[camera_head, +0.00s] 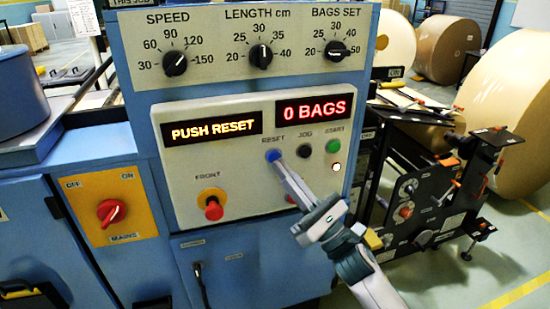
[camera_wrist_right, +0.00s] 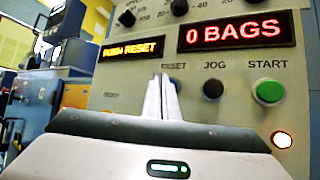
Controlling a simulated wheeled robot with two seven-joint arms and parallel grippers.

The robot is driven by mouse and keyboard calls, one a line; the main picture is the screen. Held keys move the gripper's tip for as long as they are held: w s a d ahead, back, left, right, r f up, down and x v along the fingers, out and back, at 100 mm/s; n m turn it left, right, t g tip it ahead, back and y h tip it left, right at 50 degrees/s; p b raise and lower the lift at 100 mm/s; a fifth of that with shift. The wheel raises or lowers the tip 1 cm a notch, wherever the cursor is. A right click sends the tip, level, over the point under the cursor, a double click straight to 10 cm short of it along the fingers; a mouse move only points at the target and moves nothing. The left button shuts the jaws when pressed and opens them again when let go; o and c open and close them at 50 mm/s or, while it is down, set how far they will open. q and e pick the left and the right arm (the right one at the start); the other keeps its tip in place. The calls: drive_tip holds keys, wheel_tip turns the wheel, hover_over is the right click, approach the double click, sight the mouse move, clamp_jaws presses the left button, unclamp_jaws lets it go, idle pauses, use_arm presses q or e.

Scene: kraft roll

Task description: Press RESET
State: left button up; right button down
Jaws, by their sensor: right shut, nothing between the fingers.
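The blue RESET button (camera_head: 272,155) is on the pale control panel, left of the dark JOG button (camera_head: 304,151) and the green START button (camera_head: 333,146). My right gripper (camera_head: 279,167) is shut and empty, and its fingertips point at RESET from just below it. I cannot tell whether they touch it. In the right wrist view the shut fingers (camera_wrist_right: 161,85) overlap the RESET button (camera_wrist_right: 177,86), which is partly hidden. The yellow display (camera_head: 213,128) reads PUSH RESET, and the red display (camera_head: 314,107) reads 0 BAGS. My left gripper is not in view.
A red stop knob (camera_head: 213,209) sits at the lower left of the panel; another red part shows behind my right gripper. Three dials (camera_head: 261,57) are above the displays. A red main switch (camera_head: 111,212) is farther left. Large paper rolls (camera_head: 510,110) stand right.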

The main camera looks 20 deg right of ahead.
drive_tip(key=shift+w, duration=0.1)
idle(0.6)
drive_tip(key=shift+w, duration=0.3)
drive_tip(key=shift+w+b, duration=0.35)
drive_tip(key=shift+w, duration=0.1)
idle(0.8)
drive_tip(key=shift+s, duration=0.85)
idle(0.3)
